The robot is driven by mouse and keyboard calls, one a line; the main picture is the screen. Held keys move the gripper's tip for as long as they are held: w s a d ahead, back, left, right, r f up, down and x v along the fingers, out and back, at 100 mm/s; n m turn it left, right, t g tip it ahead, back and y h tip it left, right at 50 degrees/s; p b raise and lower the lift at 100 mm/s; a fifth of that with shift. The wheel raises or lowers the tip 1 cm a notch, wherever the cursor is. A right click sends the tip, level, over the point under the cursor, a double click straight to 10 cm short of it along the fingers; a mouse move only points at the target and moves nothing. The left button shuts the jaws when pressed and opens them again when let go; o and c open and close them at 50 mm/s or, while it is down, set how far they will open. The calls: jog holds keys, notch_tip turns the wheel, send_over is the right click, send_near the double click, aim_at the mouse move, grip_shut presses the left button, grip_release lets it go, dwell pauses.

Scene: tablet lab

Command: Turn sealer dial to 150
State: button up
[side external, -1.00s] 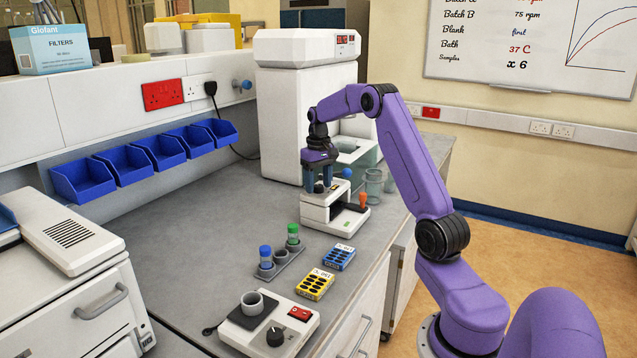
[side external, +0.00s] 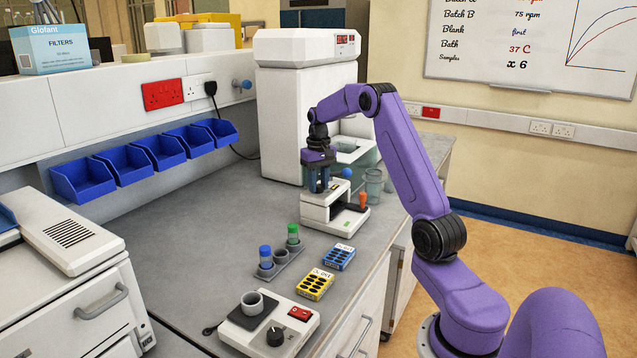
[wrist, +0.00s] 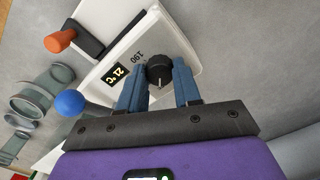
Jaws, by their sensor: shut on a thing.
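The sealer (side external: 333,208) is a white unit on the grey bench below my gripper. Its round black dial (wrist: 160,72) sits on the white top face in the wrist view. The number 190 is printed beside the dial, and a small black display (wrist: 115,73) reads 21 °C. A light pointer mark shows on the dial, but I cannot read its setting clearly. My gripper (side external: 319,188) points down over the sealer, its blue fingers shut on the dial from both sides. The fingers hide the dial in the side view.
A blue ball knob (side external: 346,173) and an orange knob (side external: 362,198) stand close to the gripper. Clear glassware (side external: 374,186) is behind right. The bench left of the sealer is clear.

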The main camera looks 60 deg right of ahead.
aim_at(319, 185)
jog(key=m, duration=0.6)
jog(key=shift+r, duration=0.1)
jog(key=shift+m, duration=0.3)
dwell(0.3)
jog(key=o, duration=1.1)
jog(key=shift+c, duration=0.2)
jog(key=shift+r, duration=0.1)
notch_tip(319, 185, up, 17)
jog(key=shift+r, duration=0.1)
